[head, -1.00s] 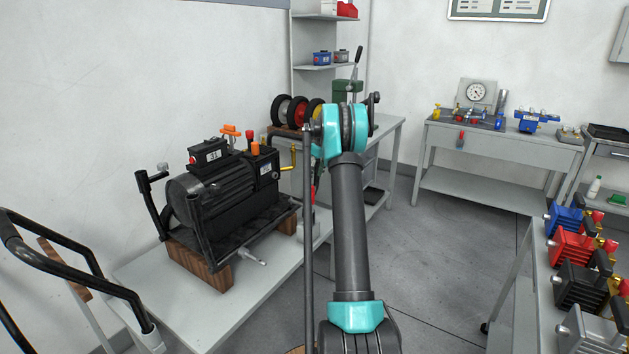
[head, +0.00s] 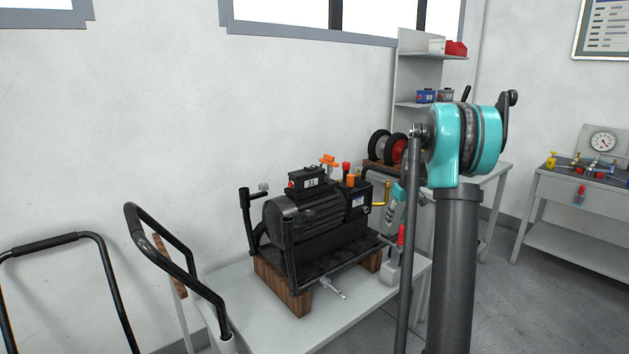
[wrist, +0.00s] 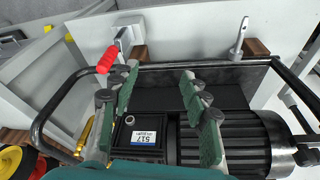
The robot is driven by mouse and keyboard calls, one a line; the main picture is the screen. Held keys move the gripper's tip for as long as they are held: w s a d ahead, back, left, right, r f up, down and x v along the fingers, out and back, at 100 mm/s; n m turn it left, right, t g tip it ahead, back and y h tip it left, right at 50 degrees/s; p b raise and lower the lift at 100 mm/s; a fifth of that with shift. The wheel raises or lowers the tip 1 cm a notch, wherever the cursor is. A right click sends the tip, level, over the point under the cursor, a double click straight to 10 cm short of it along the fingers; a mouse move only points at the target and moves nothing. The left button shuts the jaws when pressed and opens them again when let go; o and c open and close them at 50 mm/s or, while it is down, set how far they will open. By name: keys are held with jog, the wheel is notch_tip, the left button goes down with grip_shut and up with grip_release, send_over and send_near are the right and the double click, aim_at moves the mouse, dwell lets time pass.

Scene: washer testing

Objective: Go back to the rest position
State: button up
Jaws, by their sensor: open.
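My gripper (wrist: 159,78) is open and empty in the wrist view, its two green-padded fingers spread above the black machine. The black machine (wrist: 230,135), a finned motor with a label reading 517, lies below and between the fingers. In the head view the machine (head: 310,220) stands on wooden blocks on a light bench, with orange and red fittings on top. My teal and dark grey arm rises at the right of the head view and hides part of the area behind it.
A red-handled lever (wrist: 107,60) stands beside the machine. The light bench (head: 235,285) carries the machine, and black tubular handles (head: 165,250) stand at its left. Wheels (head: 380,146) sit on the bench behind. A table with a gauge (head: 602,141) is at the far right. Grey floor shows between.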

jog(key=s+a+f+m, duration=0.1)
jog(key=s+a, duration=0.4)
jog(key=s, duration=0.6)
jog(key=s+a+m, duration=0.1)
jog(key=s+a, duration=0.3)
jog(key=s, duration=0.7)
jog(key=s+a+f, duration=0.1)
jog(key=s+f, duration=0.2)
jog(key=s, duration=0.4)
jog(key=s+a+f+m+t, duration=0.1)
jog(key=s+f, duration=0.1)
jog(key=s, duration=0.5)
jog(key=s+a+f, duration=0.1)
jog(key=s+f, duration=0.2)
jog(key=s, duration=0.3)
jog(key=shift+s+a+f+m+h, duration=0.3)
jog(key=shift+s+m+h, duration=0.1)
